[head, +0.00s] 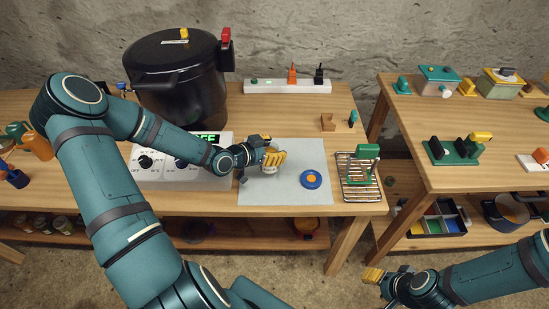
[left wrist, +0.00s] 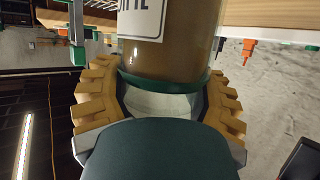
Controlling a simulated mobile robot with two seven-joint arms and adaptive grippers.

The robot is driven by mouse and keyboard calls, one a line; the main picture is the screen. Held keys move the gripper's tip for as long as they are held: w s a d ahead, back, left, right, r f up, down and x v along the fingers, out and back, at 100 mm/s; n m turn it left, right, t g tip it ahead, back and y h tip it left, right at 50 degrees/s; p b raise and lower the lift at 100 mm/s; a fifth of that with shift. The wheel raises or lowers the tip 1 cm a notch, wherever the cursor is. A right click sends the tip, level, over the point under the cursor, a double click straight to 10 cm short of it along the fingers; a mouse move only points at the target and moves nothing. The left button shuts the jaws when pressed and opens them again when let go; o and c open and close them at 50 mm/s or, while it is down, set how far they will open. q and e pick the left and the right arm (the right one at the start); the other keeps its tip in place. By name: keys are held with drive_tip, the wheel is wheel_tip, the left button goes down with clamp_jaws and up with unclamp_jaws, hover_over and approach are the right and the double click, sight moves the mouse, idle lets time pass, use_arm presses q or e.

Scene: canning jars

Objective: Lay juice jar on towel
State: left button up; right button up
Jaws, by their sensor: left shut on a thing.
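My left gripper (head: 273,158) is over the light grey towel (head: 305,152) on the middle workbench, with its yellow fingers pointing right. In the left wrist view the left gripper (left wrist: 160,105) is shut on a jar (left wrist: 150,60) with brown contents, a white label and a green band near its end. I take this to be the juice jar. In the head view the gripper mostly hides it, and I cannot tell whether it touches the towel. My right gripper (head: 373,276) is in front of the benches at the lower right; its finger opening is unclear.
A white control panel (head: 170,168) and large black pot (head: 178,80) are left and behind. A second bench (head: 480,178) stands right.

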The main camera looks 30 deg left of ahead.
use_arm(q)
drive_tip(key=shift+f+b, duration=0.3)
drive_tip(key=shift+f, duration=1.5)
drive_tip(key=shift+f, duration=0.1)
drive_tip(key=o, duration=1.4)
